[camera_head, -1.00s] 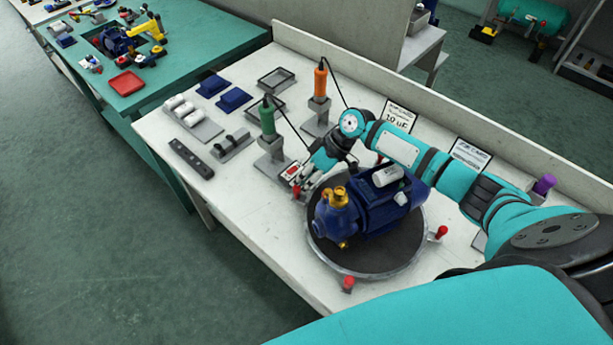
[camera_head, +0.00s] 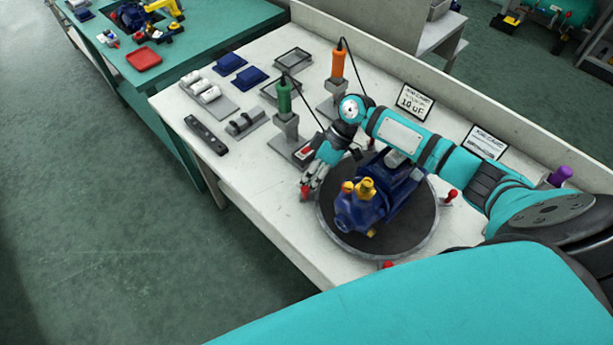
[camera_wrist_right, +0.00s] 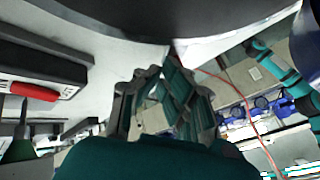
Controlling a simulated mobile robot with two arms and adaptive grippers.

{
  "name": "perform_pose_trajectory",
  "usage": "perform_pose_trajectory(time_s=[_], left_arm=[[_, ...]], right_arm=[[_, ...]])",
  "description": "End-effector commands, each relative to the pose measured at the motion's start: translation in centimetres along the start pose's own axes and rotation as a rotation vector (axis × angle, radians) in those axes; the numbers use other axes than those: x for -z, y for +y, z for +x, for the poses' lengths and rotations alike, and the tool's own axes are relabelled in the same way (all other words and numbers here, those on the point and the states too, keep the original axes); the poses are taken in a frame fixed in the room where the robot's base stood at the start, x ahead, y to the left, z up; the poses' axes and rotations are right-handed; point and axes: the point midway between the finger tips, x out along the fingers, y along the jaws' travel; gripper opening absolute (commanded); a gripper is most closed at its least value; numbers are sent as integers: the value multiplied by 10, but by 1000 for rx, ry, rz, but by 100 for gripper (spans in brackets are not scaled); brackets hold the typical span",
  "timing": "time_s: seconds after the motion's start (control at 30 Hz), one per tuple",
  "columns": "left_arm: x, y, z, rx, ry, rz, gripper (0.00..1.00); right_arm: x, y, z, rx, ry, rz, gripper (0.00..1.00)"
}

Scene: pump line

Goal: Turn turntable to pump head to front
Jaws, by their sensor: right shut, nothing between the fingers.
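The round dark turntable (camera_head: 412,241) with a pale rim lies on the white bench. The blue pump (camera_head: 385,192) lies on it. Its head with yellow fittings (camera_head: 366,188) faces the lower left, and its motor end points to the upper right. Red handles stand on the rim at the right (camera_head: 450,195), at the front (camera_head: 387,265) and at the left (camera_head: 304,194). My right gripper (camera_head: 308,181) is shut and empty, low beside the left handle; contact cannot be told. In the right wrist view the turntable edge (camera_wrist_right: 150,22) is just beyond the fingers (camera_wrist_right: 165,88). My left gripper is not in view.
Behind my right gripper stand a green-handled tool (camera_head: 284,98) and an orange-handled tool (camera_head: 338,66) in holders with cables. Blue trays (camera_head: 250,76), white cylinders (camera_head: 200,85) and sign cards (camera_head: 414,102) are farther back. The bench front left of the turntable is clear.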

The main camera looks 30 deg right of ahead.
Motion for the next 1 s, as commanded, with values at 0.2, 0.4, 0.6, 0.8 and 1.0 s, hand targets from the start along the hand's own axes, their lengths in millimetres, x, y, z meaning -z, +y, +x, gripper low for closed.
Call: perform_pose_trajectory(time_s=[0.2,0.4,0.6,0.8,1.0], left_arm=[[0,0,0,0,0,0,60],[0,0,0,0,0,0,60],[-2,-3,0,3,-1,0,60],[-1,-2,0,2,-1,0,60],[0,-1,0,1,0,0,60]], right_arm=[[-1,-1,0,3,-3,-5,0],[-1,-1,0,3,-3,-4,0],[-1,0,-3,2,-3,-4,0],[-1,0,-32,-1,-2,-4,0],[0,1,-76,-2,-2,-3,0]])
